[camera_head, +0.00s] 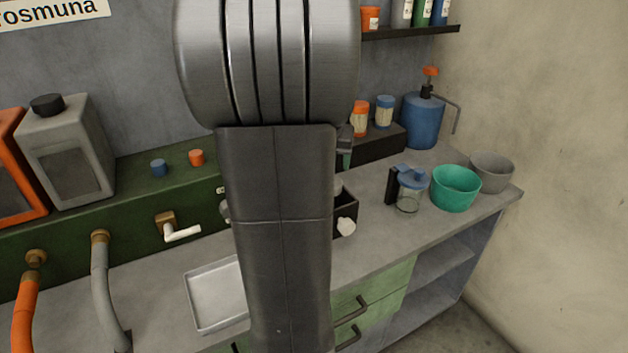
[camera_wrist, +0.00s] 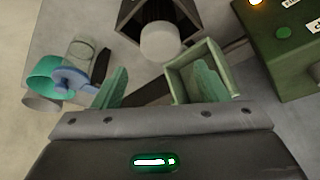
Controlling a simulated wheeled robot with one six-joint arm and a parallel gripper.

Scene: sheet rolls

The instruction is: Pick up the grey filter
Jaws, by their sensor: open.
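My gripper (camera_wrist: 160,88) is open and empty, with its two green fingers apart in the wrist view. A pale grey-white round thing (camera_wrist: 160,42) shows ahead of the fingers, at the near edge of a dark open box (camera_wrist: 127,17); it may be the grey filter, but I cannot be sure. In the head view my arm hides most of this area. The dark box (camera_head: 347,208) shows beside my arm there, with a small whitish lump (camera_head: 346,228) at its front. One green fingertip (camera_head: 345,158) shows above the box, apart from it.
A pale green open box (camera_wrist: 175,88) lies partly behind the right finger. A lidded clear jug (camera_head: 409,197), a teal bowl (camera_head: 456,188) and a grey bowl (camera_head: 493,172) stand to the right. A metal tray (camera_head: 215,295) lies left of my arm. The counter's front right is clear.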

